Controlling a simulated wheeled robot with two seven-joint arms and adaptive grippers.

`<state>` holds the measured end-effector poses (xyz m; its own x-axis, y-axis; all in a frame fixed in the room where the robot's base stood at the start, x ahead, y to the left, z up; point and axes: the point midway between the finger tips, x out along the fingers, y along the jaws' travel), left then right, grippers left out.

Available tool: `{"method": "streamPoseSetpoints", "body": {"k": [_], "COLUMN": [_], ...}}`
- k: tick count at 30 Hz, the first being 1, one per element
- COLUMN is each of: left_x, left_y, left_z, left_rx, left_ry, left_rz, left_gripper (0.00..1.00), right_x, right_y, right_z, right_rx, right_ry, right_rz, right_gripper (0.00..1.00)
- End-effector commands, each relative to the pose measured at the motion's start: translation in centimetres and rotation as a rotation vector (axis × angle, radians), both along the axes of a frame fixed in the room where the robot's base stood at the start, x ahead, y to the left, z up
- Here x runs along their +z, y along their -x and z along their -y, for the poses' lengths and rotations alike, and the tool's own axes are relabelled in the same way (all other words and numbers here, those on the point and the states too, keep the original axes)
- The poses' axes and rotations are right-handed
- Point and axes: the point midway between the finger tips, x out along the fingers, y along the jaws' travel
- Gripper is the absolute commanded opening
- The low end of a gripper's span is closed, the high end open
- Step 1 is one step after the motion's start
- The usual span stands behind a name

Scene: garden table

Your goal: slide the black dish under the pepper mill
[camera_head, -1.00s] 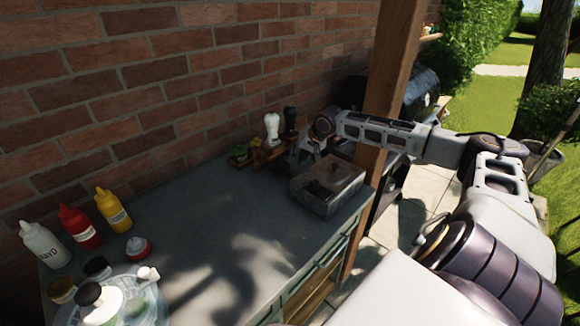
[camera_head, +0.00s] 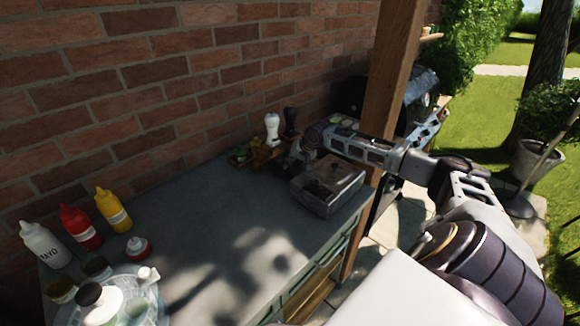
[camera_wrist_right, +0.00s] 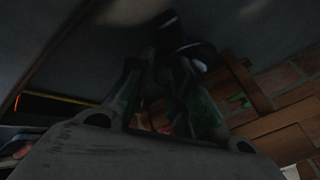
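The pepper mill (camera_head: 290,122) is the dark upright mill at the back of the counter by the brick wall, beside a white mill (camera_head: 272,130). My right gripper (camera_head: 297,160) is low over the counter, just in front of the mills and behind the clear box. In the right wrist view my right gripper's fingers (camera_wrist_right: 172,70) reach toward a dark object with a pale edge (camera_wrist_right: 196,50). It is too dark to tell whether this is the black dish or whether the fingers hold it. The black dish is not clear in the head view. My left gripper is out of view.
A clear lidded box (camera_head: 328,184) stands close in front of the right gripper. A wooden rack (camera_head: 262,154) is by the mills. Sauce bottles (camera_head: 113,210) and a glass tray (camera_head: 75,312) are at the left. The middle counter (camera_head: 210,220) is clear. A wooden post (camera_head: 388,85) rises behind my arm.

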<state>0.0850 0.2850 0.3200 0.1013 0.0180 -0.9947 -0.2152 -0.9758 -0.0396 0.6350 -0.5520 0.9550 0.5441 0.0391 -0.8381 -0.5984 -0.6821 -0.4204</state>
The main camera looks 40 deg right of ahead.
Motion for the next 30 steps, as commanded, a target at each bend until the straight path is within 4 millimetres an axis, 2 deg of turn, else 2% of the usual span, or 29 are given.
{"method": "streamPoseSetpoints", "body": {"k": [9, 19, 20, 24, 30], "left_x": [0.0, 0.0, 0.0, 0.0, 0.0], "left_y": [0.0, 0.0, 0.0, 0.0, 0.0], "left_z": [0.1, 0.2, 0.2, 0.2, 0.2], "left_rx": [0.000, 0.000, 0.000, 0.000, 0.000], "left_ry": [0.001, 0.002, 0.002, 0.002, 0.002], "left_rz": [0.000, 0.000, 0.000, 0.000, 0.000], "left_gripper": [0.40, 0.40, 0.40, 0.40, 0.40], "right_x": [-1.3, -1.4, -1.4, -1.4, -1.4], "right_y": [-0.9, -0.9, -0.9, -0.9, -0.9], "right_z": [-0.2, -0.2, -0.2, -0.2, -0.2], "right_rx": [0.001, 0.002, 0.002, 0.001, 0.001], "right_ry": [-0.002, -0.001, -0.001, -0.001, -0.001], "right_rz": [0.001, 0.000, 0.000, 0.000, 0.000], "right_gripper": [0.21, 0.21, 0.20, 0.01, 0.00]}}
